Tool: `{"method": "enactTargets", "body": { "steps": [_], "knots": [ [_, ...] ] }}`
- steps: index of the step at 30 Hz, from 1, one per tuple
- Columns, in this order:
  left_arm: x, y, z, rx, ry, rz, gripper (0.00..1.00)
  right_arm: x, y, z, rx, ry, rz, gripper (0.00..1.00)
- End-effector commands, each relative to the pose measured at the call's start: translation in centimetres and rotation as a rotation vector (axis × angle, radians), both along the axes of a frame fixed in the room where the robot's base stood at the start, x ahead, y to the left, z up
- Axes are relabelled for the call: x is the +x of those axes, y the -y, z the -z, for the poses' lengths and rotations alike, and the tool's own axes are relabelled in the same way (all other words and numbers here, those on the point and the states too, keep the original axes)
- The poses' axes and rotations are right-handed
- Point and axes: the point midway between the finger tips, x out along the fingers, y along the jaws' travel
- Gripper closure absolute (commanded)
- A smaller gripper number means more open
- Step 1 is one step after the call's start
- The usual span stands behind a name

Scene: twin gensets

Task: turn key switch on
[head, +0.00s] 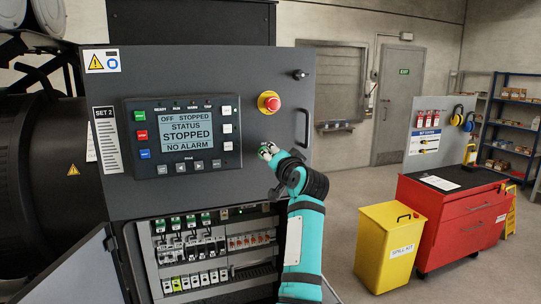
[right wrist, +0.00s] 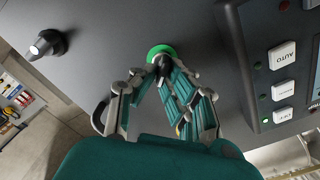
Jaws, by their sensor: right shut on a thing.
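The key switch (right wrist: 161,50) has a green ring and a dark centre piece, set in the grey panel. In the right wrist view, my right gripper (right wrist: 163,72) has its fingertips shut on the dark piece. In the head view, my right gripper (head: 272,154) is at the panel below the red emergency stop and largely hides the switch. The key's exact angle cannot be told. The control display (head: 187,130) reads "OFF STOPPED", "STATUS STOPPED" and "NO ALARM". My left gripper is not in view.
The red emergency stop (head: 270,102) sits just above the gripper. A black handle (head: 303,127) is on the panel's right edge. An open cabinet with breakers (head: 205,246) lies below. A yellow spill kit bin (head: 388,250) and red tool cabinet (head: 465,215) stand right.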

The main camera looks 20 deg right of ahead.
Motion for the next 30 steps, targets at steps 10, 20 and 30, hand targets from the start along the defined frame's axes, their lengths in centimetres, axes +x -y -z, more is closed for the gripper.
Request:
{"method": "enactTargets", "body": {
  "steps": [10, 20, 30],
  "knots": [
    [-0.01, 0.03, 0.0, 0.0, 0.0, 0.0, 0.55, -0.01, 0.17, 0.09, 0.184, -0.005, 0.002, 1.0],
    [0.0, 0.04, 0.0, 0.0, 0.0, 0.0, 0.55, -0.01, 0.27, 0.15, 0.235, -0.006, 0.002, 1.0],
    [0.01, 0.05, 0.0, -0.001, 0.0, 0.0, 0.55, -0.01, 0.27, 0.16, 0.237, -0.006, 0.002, 0.9]
  ]
}}
